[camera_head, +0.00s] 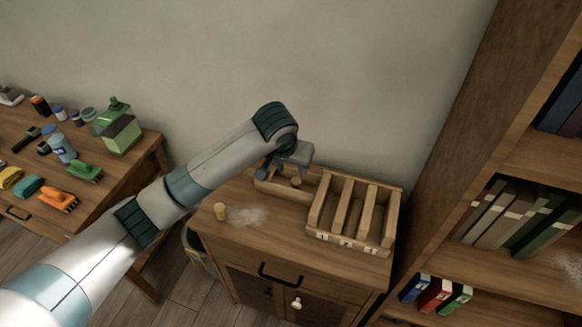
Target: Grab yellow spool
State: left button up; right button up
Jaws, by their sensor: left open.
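My right gripper is out of view.
A wooden rack with numbered slots (352,213) stands right of the tray. A bookshelf (500,225) rises at the right. A workbench (110,170) with brushes and a green container (121,132) is at the left. The cabinet's front top is clear.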

aim_at(219, 209)
jog(key=j+z, duration=0.3)
jog(key=j, duration=0.2)
jog(key=k+j+z, duration=0.1)
jog(key=j+z, duration=0.15)
jog(key=j, duration=0.25)
jog(key=k+j+z, duration=0.1)
jog(key=j+z, duration=0.2)
jog(key=j, duration=0.15)
jog(key=k+j+z, duration=0.15)
jog(key=j+z, duration=0.15)
jog(key=j, duration=0.2)
